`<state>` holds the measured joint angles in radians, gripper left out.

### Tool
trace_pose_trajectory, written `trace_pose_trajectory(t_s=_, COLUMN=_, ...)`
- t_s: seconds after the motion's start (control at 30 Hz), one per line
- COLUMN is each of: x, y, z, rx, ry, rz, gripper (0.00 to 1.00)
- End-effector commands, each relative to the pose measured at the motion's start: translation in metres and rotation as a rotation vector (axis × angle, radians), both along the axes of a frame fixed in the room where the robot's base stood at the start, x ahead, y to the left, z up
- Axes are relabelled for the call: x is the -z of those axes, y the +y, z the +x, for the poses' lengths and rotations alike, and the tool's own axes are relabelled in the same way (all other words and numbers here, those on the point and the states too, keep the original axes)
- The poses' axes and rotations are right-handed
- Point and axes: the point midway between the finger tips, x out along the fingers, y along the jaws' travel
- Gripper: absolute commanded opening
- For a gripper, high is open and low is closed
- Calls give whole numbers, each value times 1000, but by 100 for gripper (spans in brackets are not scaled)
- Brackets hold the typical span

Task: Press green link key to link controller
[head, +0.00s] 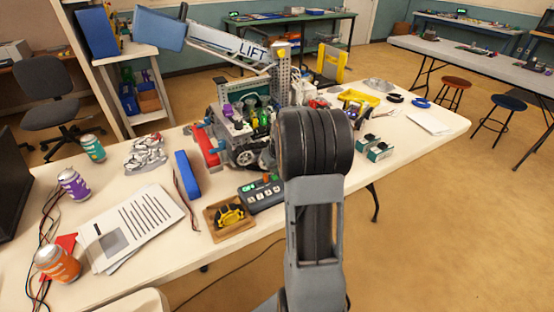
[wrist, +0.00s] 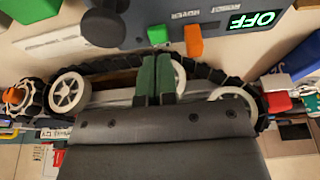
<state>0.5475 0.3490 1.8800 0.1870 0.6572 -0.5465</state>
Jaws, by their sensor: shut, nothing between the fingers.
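In the wrist view my gripper (wrist: 155,76) is shut, its two green fingers together with nothing between them. A grey panel (wrist: 225,50) is at the top, with upside-down lettering and a lit display (wrist: 252,20) reading OFF. A small green key (wrist: 157,35) on it lies just beyond the fingertips in the picture; I see no clear contact. An orange key (wrist: 193,40) is beside it, and a black knob (wrist: 103,28) is to the left. In the head view my arm hides most of the gripper. A grey keyed box (head: 262,193) stands near the table's front edge.
Wheels with black tracks (wrist: 68,92) show behind the fingers. In the head view a built robot (head: 243,150) with a LIFT arm is close by. A wooden tray (head: 215,234) holds a yellow item. Papers (head: 130,228), cans and a blue bar (head: 187,177) lie left.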

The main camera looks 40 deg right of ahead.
Motion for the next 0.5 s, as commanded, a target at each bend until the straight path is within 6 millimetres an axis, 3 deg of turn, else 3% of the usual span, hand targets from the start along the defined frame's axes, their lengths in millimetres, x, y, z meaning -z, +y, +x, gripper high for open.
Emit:
trace_pose_trajectory(t_s=0.2, x=21, y=0, z=0, rx=2, ry=1, rz=2, gripper=0)
trace_pose_trajectory(t_s=0.5, x=27, y=0, z=0, rx=1, ry=-1, rz=0, gripper=0)
